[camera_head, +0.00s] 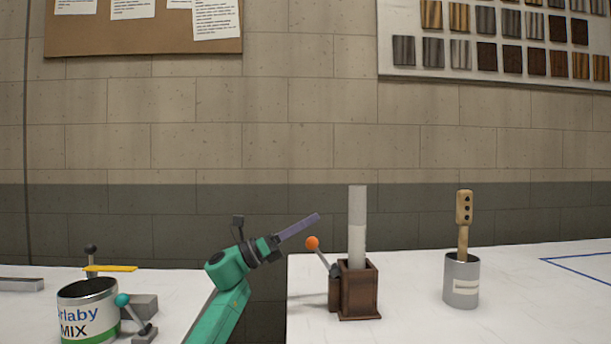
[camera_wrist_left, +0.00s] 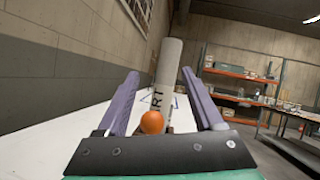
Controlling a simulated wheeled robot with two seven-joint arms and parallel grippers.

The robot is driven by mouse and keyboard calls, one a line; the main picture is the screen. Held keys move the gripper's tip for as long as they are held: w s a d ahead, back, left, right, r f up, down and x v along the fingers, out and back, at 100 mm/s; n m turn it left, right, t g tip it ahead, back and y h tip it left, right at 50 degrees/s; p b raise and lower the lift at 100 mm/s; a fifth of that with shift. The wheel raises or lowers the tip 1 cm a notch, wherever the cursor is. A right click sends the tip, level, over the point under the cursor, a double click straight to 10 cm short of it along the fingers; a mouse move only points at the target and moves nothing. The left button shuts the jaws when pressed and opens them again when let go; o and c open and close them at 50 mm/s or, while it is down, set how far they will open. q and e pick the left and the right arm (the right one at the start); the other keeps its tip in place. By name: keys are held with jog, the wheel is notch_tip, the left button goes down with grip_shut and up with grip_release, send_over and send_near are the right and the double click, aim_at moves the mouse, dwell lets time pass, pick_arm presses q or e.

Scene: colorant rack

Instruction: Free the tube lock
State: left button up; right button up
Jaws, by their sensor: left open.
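A pale grey tube (camera_head: 357,225) stands upright in a brown wooden holder (camera_head: 361,292) on the right-hand white table. A lever with an orange ball knob (camera_head: 312,243) leans up and left from a small brown block on the holder's left side. My left gripper (camera_head: 316,217) is left of the tube, above the knob's height, tilted up to the right. In the left wrist view its purple fingers are spread apart and empty, with the orange knob (camera_wrist_left: 152,122) and the tube (camera_wrist_left: 168,70) showing between them, beyond the palm. My right gripper is in neither view.
A grey can (camera_head: 461,283) with a wooden-handled tool stands right of the holder. A labelled paint can (camera_head: 88,312) and a teal-knobbed lever (camera_head: 123,300) are on the left table. A gap separates the tables. The right table's front between holder and grey can is clear.

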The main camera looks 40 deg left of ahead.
pick_arm(q)
notch_tip(320, 180, up, 14)
jog(key=p, duration=0.5)
jog(key=shift+r, duration=0.2)
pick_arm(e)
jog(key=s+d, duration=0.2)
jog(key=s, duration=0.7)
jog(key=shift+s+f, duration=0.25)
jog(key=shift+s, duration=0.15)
